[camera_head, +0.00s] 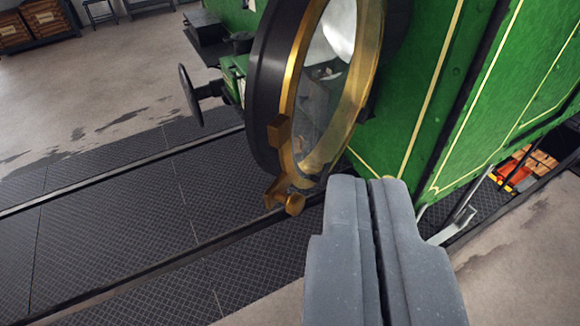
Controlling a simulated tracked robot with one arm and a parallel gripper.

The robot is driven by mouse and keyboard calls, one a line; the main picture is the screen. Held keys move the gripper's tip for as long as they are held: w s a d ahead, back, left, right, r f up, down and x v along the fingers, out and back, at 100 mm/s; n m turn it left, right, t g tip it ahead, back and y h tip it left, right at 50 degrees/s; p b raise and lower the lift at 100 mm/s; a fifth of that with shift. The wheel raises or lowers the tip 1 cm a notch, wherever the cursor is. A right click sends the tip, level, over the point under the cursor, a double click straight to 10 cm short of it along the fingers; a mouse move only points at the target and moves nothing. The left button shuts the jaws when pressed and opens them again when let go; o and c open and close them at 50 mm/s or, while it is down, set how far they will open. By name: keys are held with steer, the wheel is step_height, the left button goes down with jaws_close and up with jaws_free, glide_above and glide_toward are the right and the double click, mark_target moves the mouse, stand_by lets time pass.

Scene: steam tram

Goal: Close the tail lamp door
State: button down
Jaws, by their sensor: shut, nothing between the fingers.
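The tail lamp has a round black housing (266,85) mounted on the green tram end, in the upper middle of the view. Its door is a brass ring (359,100) around a glass pane (322,100), seen at a steep angle. A brass lug or latch (284,195) sits at the bottom of the ring, and a brass block (278,130) is on its left side. I cannot tell how wide the door stands from the housing. My gripper (369,181) is shut and empty, its tips just below and right of the ring's lower edge in the picture. I see no clear contact.
The green tram panel (425,90) with yellow lines rises close on the right. A buffer (190,96) juts out left of the lamp. A metal bracket (457,220) is low at the right. Rails (150,268) cross the dark floor plates. The left side is open floor.

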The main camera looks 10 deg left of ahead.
steer(key=shift+s, duration=0.1)
steer(key=w+f+m+g+y+p, duration=0.25)
steer(key=w+g+y+p, duration=0.35)
steer(key=w, duration=0.3)
steer(key=w+d+f+m+g+y+p, duration=0.2)
steer(key=d+f+g+y+p, duration=0.15)
steer(key=d+g+p, duration=0.35)
steer(key=t, duration=0.1)
glide_toward(285, 180)
steer(key=a+f, duration=0.3)
steer(key=shift+w+a+f+h, duration=0.35)
steer(key=shift+w+a+h, duration=0.1)
steer(key=shift+w+a, duration=0.35)
steer(key=shift+s, duration=0.1)
